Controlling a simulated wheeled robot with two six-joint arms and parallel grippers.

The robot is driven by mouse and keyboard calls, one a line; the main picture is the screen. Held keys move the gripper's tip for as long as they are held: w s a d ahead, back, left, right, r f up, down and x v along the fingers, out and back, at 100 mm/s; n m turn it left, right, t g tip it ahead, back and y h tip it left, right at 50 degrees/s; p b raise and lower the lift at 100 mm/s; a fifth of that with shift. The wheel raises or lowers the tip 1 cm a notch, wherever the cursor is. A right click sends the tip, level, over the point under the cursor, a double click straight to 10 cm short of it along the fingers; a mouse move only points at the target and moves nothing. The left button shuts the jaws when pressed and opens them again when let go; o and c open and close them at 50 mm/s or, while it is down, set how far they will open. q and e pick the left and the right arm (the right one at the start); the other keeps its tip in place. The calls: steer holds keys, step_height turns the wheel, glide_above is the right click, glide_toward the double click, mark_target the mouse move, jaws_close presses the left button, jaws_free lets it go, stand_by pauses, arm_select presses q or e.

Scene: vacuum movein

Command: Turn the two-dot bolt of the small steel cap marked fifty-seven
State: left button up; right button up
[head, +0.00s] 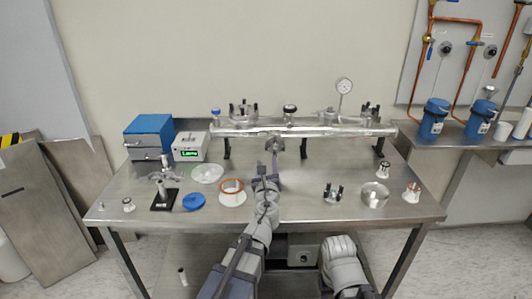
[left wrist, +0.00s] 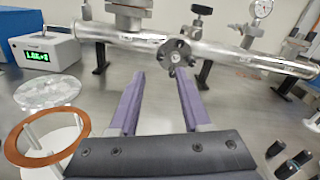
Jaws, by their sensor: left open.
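A small round steel flange (left wrist: 176,52) with several dark bolts around its rim faces me at the middle of the long steel tube (left wrist: 230,58). It also shows in the head view (head: 275,144). I cannot read a fifty-seven or make out dots on any bolt at this size. My left gripper (head: 267,168) is open and empty in front of and below the flange. In the left wrist view its two purple fingers (left wrist: 160,78) point toward the flange, apart from it. Part of my right arm shows at the lower right of the head view; its gripper does not show.
A copper ring (left wrist: 46,138) on a white stand is left of the left gripper. A blue disc (head: 194,202) lies further left. A bolted fitting (head: 334,193) and a steel ring (head: 374,195) stand to the right. Dark posts hold the tube above the steel table (head: 300,210).

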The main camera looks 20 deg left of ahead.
mark_target(267, 149)
arm_select(q)
steer(key=x, duration=0.7)
steer(key=shift+w+a, duration=0.1)
steer(key=shift+w, duration=0.15)
jaws_close()
stand_by(0.3)
